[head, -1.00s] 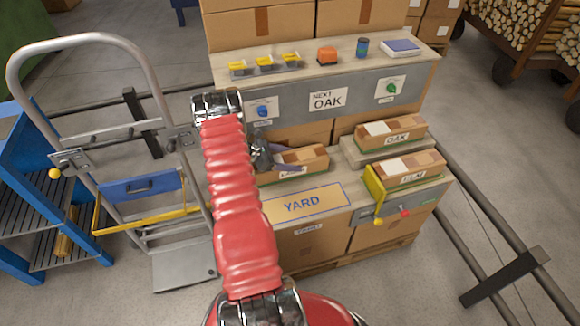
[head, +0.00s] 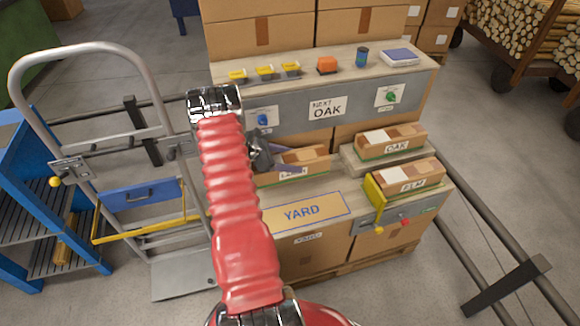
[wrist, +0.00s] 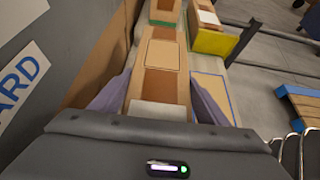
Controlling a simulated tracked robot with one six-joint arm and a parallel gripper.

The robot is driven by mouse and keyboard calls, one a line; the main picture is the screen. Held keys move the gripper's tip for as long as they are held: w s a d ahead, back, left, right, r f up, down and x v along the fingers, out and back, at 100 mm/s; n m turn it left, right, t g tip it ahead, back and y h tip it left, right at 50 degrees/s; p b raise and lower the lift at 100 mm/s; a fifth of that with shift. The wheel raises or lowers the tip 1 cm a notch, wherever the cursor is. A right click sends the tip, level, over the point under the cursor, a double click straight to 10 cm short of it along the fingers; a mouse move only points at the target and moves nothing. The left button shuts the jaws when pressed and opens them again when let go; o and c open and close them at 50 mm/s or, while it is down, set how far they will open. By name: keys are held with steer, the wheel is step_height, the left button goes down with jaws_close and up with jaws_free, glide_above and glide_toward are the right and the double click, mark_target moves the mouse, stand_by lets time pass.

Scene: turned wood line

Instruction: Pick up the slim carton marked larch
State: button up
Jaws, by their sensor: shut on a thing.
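The slim carton marked larch (head: 307,156) is brown with a pale label on its front, partly hidden by my arm and gripper. It is at the left of the bench's lower shelf, behind the YARD panel (head: 330,207). My gripper (head: 283,158) is shut on it, one finger along each long side. In the wrist view the carton (wrist: 160,82) lies lengthwise between the two grey-purple fingers (wrist: 158,98). Whether a small gap lies under it is hard to see.
The OAK carton (head: 402,135) and ELM carton (head: 418,173) stand at the right, the latter by a yellow bracket (head: 373,195). Behind is a grey panel with a NEXT OAK sign (head: 328,106). A hand truck (head: 150,85) stands at the left.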

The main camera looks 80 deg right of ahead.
step_height(320, 180, up, 2)
steer(key=shift+r, duration=0.15)
steer(key=s+a, duration=0.5)
steer(key=a, duration=0.3)
steer(key=s+a, duration=0.5)
steer(key=a, duration=0.3)
steer(key=shift+a, duration=0.4)
